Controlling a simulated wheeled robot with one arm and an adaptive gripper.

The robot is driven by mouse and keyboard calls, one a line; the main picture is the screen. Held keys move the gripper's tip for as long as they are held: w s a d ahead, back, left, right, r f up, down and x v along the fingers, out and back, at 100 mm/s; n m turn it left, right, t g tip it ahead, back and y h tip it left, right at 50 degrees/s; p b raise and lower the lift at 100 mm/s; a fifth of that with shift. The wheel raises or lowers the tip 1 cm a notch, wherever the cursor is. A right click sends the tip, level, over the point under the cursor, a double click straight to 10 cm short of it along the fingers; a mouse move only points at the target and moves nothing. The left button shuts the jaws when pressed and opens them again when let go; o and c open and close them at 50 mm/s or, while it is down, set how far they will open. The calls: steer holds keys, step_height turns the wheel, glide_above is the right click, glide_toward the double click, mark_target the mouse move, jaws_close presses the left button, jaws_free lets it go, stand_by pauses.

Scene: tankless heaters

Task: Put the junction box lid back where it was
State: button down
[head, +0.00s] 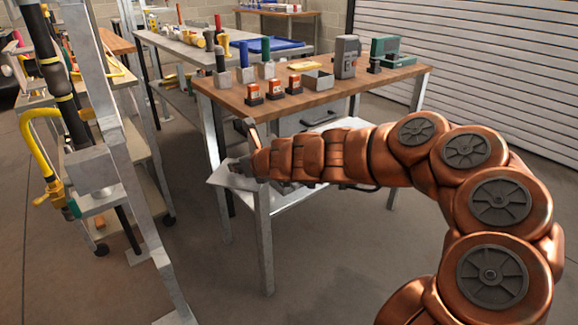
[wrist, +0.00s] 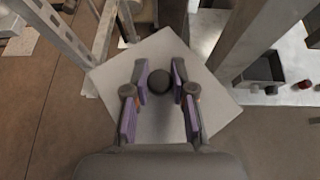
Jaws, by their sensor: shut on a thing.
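The junction box lid appears to be the pale square plate (wrist: 115,78) with a dark round knob (wrist: 160,82) at its middle. My gripper (head: 243,166) is shut on this knob, with the purple-padded fingers either side of it in the wrist view. In the head view the lid (head: 226,178) hangs in the air, in front of the left end of the wooden-topped table. My arm partly hides it there. I cannot tell which box the lid belongs to.
The wooden-topped table (head: 225,98) holds an open grey bin (head: 318,79), red-and-black parts and a green device (head: 388,48). Its metal legs stand close to the lid. A metal frame (head: 118,150) with a yellow hose stands left. Floor is clear in front.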

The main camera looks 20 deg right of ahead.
steer(key=shift+f, duration=0.2)
steer(key=s+d+f+n+g+y, duration=0.1)
steer(key=s+d+f, duration=0.4)
steer(key=d, duration=0.7)
steer(key=s+d+f+n+g+y, duration=0.1)
steer(key=s+d+f+n+y, duration=0.1)
steer(key=s+d, duration=0.6)
steer(key=s+d+f+n+g+y, duration=0.1)
steer(key=s+d+f, duration=0.6)
steer(key=d, duration=1)
steer(key=shift+f+n+y, duration=0.3)
steer(key=shift+n+y, duration=0.4)
steer(key=shift+n, duration=0.3)
steer(key=shift+d, duration=0.1)
